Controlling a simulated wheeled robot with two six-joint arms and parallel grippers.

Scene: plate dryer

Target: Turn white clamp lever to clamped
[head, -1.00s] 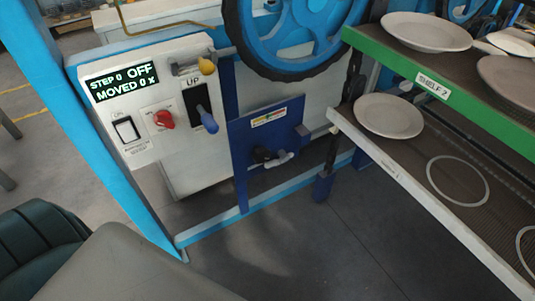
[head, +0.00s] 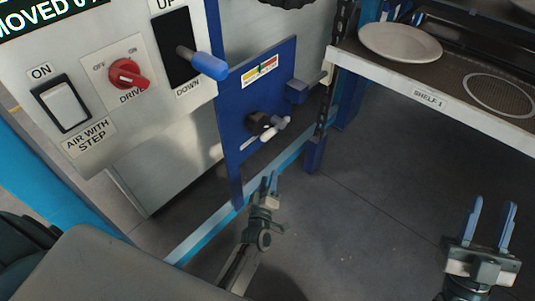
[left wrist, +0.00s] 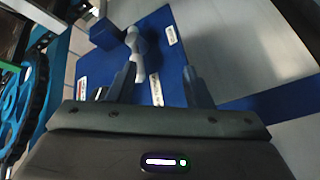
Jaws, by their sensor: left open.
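The white clamp lever (head: 273,130) sits on a dark pivot low on the blue panel (head: 255,98), slanting up to the right in the head view. In the left wrist view the white lever (left wrist: 133,42) shows ahead of the fingers, nearer the left one. My left gripper (head: 269,180) is open and empty, below the lever in the head picture and apart from it. Its two fingers (left wrist: 159,76) point at the blue panel. My right gripper (head: 491,212) is open and empty at the lower right, far from the panel.
Left of the panel is a control box with a red drive knob (head: 127,74), a rocker switch (head: 63,105) and a blue-handled up/down lever (head: 206,64). A rack shelf (head: 440,82) with a white plate (head: 400,43) stands right. A blue block (head: 297,91) juts from the panel.

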